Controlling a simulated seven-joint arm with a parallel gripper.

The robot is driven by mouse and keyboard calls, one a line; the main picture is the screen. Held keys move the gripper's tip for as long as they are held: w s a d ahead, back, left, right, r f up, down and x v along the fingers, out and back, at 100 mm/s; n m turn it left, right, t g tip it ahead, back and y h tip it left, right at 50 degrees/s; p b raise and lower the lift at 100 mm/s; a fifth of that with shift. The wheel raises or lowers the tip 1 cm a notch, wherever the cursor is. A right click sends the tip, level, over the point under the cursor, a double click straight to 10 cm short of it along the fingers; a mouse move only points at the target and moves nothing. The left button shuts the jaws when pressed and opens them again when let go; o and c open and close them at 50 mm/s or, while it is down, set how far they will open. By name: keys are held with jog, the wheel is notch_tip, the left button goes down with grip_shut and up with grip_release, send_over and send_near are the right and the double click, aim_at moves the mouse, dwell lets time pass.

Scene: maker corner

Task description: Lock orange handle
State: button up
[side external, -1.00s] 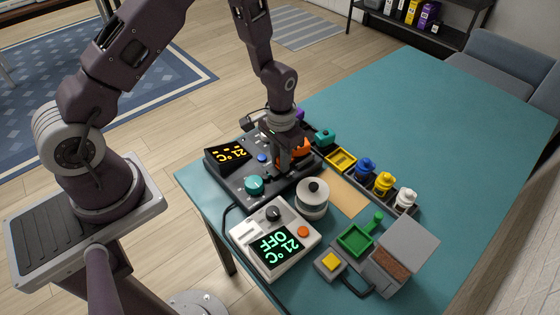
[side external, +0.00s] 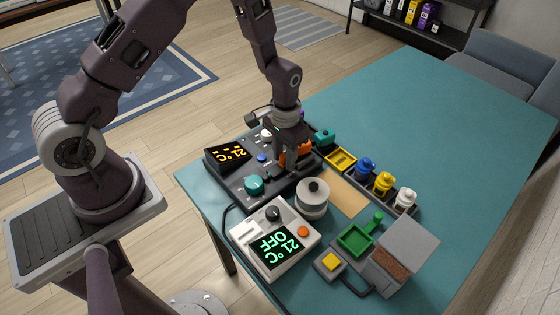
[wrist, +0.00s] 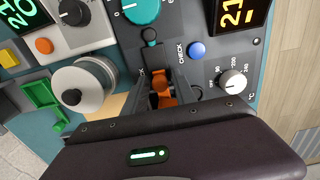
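The orange handle (side external: 302,153) sits on the dark control unit (side external: 231,179), at the side nearer the yellow tray. In the side view my gripper (side external: 281,154) is low over the unit and hides part of the handle. In the wrist view the orange handle (wrist: 162,93) shows between the two fingers of my gripper (wrist: 162,75). The fingers stand apart with the orange part between them. I cannot tell whether either finger touches it. The handle's far end and its base are partly hidden.
A teal knob (side external: 254,185), a blue button (wrist: 196,50) and a white dial (wrist: 232,82) are close by on the unit. A white spool (side external: 313,203), a white control box (side external: 267,244) and a yellow tray (side external: 341,160) stand nearby. The table's far right is clear.

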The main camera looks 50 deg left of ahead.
aim_at(284, 155)
jog(key=shift+r, duration=3.35)
jog(key=shift+r, duration=0.35)
jog(key=s+r+t, duration=0.2)
jog(key=s+r, duration=0.2)
jog(key=r, duration=0.5)
jog(key=s+r+t, duration=0.1)
jog(key=s+r, duration=0.3)
jog(key=r, duration=0.6)
jog(key=s+r+t, duration=0.1)
jog(key=s+r, duration=0.1)
jog(key=s, duration=0.5)
jog(key=s+r+t, duration=0.1)
jog(key=s+r, duration=0.2)
jog(key=s, duration=0.4)
jog(key=shift+s+d+r+t, duration=0.25)
jog(key=shift+s+d+t, duration=0.05)
jog(key=shift+s, duration=0.1)
